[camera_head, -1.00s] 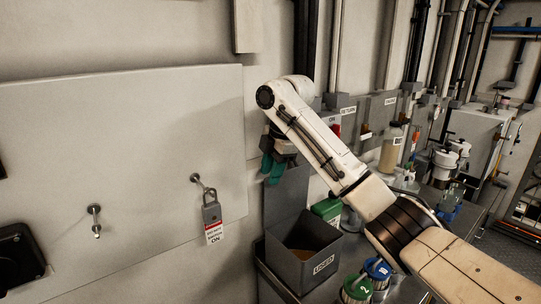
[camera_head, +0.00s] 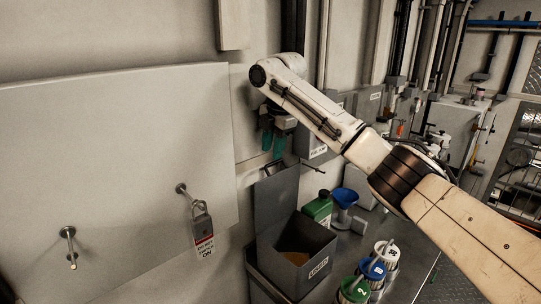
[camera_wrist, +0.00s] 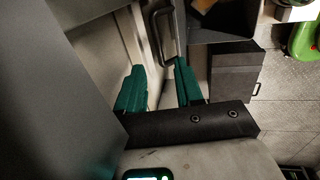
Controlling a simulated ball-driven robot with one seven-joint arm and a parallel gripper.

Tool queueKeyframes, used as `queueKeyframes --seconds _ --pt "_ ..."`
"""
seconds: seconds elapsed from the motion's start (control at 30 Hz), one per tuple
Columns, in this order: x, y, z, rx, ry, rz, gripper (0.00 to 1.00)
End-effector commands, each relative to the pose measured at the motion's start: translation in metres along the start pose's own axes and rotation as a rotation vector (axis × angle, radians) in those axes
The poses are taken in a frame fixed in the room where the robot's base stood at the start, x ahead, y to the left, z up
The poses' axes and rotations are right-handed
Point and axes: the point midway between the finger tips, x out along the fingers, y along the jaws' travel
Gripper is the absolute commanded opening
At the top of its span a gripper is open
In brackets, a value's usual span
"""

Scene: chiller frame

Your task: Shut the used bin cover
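The used bin (camera_head: 310,272) is a grey open-topped box with a white label on its front and something brown inside. Its cover (camera_head: 277,200) stands upright at the back of the bin, so the bin is open. My gripper (camera_head: 273,145), with teal fingers, is just above the cover's top edge in the head view; whether it touches cannot be told. In the wrist view my gripper (camera_wrist: 160,88) has its fingers apart with nothing clearly between them. A dark open box with something brown inside, likely the bin, shows at the top there.
A large pale panel (camera_head: 110,170) with a hanging grey padlock (camera_head: 202,222) is left of the bin. A green container (camera_head: 318,207) and a blue funnel (camera_head: 344,197) stand behind right. Lidded numbered pots (camera_head: 373,269) stand right of the bin.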

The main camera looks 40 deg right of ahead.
Motion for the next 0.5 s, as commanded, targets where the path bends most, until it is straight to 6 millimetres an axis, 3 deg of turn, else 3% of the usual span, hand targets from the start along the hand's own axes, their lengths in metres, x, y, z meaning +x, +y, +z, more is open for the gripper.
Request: queueKeyframes --seconds 0.2,0.5 --pt "0.028 0.0 0.0 0.0 0.001 -0.001 0.36" --pt "0.037 0.0 0.0 0.0 0.0 0.001 0.36"
